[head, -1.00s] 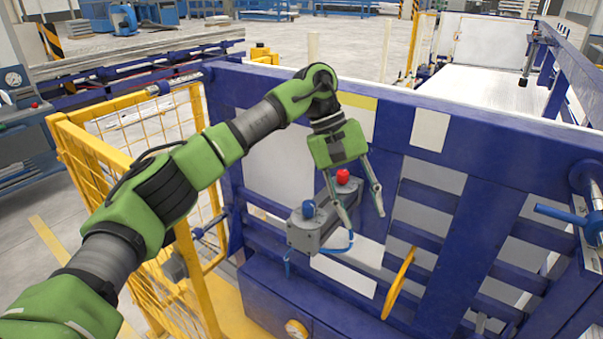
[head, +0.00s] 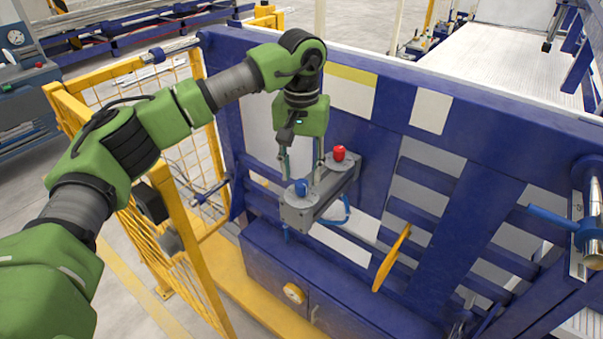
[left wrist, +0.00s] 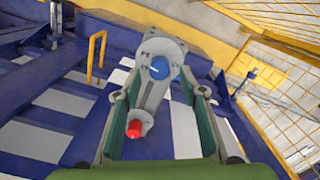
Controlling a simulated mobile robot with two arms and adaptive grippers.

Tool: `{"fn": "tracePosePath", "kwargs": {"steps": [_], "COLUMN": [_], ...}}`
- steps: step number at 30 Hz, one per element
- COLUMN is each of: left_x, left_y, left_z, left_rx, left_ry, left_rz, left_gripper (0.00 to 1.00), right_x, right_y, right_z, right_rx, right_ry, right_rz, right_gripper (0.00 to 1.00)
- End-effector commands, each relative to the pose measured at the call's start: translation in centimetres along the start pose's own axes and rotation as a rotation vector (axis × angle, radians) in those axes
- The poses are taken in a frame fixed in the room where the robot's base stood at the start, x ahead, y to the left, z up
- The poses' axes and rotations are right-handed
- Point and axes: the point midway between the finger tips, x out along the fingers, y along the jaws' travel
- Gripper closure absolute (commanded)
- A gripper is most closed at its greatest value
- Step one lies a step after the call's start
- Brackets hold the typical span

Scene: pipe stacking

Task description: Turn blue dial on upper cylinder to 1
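The blue dial (head: 301,187) sits on a round grey top of a grey two-cylinder unit (head: 325,200) fixed to the blue frame. A red knob (head: 339,153) sits on its other round top. My left gripper (head: 302,176) points down above the blue dial, its two fingers open and apart with nothing between them. In the left wrist view the blue dial (left wrist: 159,68) lies beyond the fingertips, roughly between them, with a pale line on it. The red knob (left wrist: 133,129) is nearer, beside one finger. Number markings are too small to read. My right gripper is out of view.
The blue frame (head: 455,230) stands behind and right of the unit. A yellow mesh fence (head: 180,165) is at left. A yellow handle (head: 392,258) and a blue lever (head: 550,217) stick out to the right. A blue hose hangs beside the unit.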

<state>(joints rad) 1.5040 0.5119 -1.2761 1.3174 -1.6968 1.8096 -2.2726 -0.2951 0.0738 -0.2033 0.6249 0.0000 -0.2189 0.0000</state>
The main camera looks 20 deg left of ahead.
Motion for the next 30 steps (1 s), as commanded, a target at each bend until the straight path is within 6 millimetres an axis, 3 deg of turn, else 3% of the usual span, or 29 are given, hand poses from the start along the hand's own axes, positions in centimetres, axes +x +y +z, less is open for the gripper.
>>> {"fn": "tracePosePath", "kwargs": {"steps": [7, 17, 21, 22, 30], "left_x": [2.6, 3.0, 3.0, 3.0, 3.0], "left_y": [0.0, 0.0, 0.0, 0.0, 0.0], "left_z": [0.0, 0.0, 0.0, 0.0, 0.0], "left_rx": [0.000, -0.001, -0.001, -0.001, -0.012], "left_ry": [-0.001, 0.000, 0.000, 0.000, 0.000], "left_rz": [0.001, 0.001, 0.001, 0.001, 0.001], "left_gripper": [0.62, 0.62, 0.96, 1.00, 1.00], "right_x": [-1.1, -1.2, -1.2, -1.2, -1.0], "right_y": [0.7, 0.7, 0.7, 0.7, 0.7], "right_z": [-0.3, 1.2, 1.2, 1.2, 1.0], "right_rx": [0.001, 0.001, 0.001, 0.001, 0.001], "right_ry": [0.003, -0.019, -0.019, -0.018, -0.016], "right_rz": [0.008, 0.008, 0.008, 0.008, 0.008], "right_gripper": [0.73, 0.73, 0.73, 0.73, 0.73]}}
